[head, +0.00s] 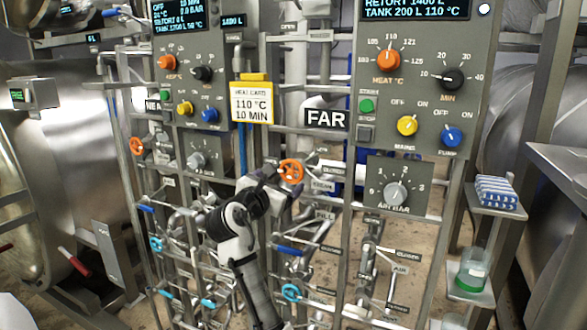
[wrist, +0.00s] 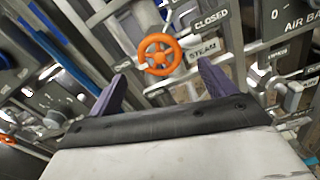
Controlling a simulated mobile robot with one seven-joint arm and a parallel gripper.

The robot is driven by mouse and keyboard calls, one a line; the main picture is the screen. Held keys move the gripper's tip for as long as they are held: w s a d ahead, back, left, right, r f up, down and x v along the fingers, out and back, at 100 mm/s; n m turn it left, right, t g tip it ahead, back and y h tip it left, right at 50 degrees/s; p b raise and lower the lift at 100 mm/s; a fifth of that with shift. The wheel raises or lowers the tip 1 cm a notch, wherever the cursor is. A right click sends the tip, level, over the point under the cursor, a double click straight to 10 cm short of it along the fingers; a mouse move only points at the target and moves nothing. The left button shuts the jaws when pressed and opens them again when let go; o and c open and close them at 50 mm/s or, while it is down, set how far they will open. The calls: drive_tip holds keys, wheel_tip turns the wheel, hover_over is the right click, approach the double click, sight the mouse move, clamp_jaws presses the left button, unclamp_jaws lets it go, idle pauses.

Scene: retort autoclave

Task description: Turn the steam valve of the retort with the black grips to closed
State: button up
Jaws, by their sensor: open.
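An orange steam handwheel (head: 292,171) is on the pipe rack below the FAR sign (head: 326,118). In the wrist view this orange wheel (wrist: 147,63) is ahead, with CLOSED (wrist: 211,19) and STEAM (wrist: 203,50) labels beside it. My gripper (head: 273,172) is just left of the wheel in the head view. In the wrist view my gripper (wrist: 161,82) has its dark fingers apart, one on each side of the wheel's lower part; contact cannot be told. A second orange wheel (head: 136,146) is on the left rack. Black grips cannot be made out; the left retort (head: 60,190) shows red grips (head: 74,262).
Control panels (head: 421,80) with knobs stand above the rack. A heat card (head: 252,103) hangs above. Shelves (head: 497,208) with a jar (head: 473,272) stand at right.

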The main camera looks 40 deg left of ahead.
sight(290, 173)
drive_tip(key=p+x, duration=0.1)
drive_tip(key=x, duration=0.6)
drive_tip(key=shift+w+a+p, duration=0.1)
drive_tip(key=shift+w+p, duration=0.25)
drive_tip(key=shift+w, duration=0.05)
drive_tip(key=c, duration=1)
